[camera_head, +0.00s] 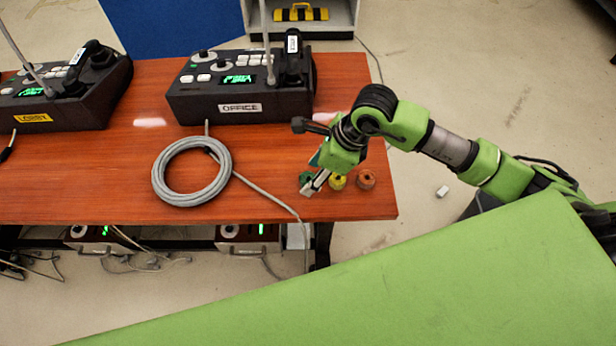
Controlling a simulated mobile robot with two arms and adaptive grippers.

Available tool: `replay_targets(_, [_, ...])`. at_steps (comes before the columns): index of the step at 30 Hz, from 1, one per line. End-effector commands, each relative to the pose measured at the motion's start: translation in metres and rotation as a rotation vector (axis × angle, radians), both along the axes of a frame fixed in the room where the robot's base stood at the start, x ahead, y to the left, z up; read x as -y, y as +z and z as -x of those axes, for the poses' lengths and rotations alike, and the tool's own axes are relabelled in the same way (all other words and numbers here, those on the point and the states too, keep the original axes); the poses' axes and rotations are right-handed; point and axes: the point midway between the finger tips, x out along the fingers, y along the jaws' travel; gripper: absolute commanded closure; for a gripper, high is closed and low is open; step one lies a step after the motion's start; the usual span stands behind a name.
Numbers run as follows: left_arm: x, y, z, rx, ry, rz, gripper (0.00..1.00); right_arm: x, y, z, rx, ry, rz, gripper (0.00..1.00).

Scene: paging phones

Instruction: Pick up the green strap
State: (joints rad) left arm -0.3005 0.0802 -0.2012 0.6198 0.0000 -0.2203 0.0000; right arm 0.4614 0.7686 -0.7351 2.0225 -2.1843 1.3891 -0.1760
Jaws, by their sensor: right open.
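The green strap (306,178) looks like a small dark green roll on the wooden table, left of two similar rolls. My right gripper (309,189) reaches in from the right, pointing down and left, with its fingers at the green strap. The jaws are open; the fingers partly hide the strap, and I cannot tell whether they touch it. My left gripper is not in view.
A yellow roll (337,182) and a brown roll (366,180) stand close by on the right. A coiled grey cable (163,181) lies left on the table (80,165). An OFFICE phone unit (200,108) and a LOBBY phone unit (85,112) stand behind. The table's right edge is near.

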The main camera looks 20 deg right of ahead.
Motion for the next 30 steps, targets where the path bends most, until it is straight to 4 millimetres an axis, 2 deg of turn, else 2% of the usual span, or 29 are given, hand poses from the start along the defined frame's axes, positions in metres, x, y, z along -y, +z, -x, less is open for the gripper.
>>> replay_targets(4, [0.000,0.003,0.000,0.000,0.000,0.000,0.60,-0.006,-0.014,-0.003,-0.002,0.000,-0.001,0.52])
replay_targets(11, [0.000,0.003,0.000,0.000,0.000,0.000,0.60,-0.006,-0.017,-0.004,0.002,0.001,0.000,0.52])
replay_targets(12, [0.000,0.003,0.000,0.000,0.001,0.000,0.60,-0.006,-0.017,-0.004,0.001,0.001,-0.001,0.54])
replay_targets(15, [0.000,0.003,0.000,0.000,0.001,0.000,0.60,-0.006,-0.017,-0.004,0.001,0.001,-0.001,0.80])
replay_targets(16, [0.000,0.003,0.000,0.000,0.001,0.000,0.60,-0.006,-0.017,-0.004,0.001,0.001,-0.001,0.82])
replay_targets(30, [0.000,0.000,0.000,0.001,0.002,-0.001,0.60,-0.006,-0.012,-0.005,0.002,0.000,-0.001,0.82])
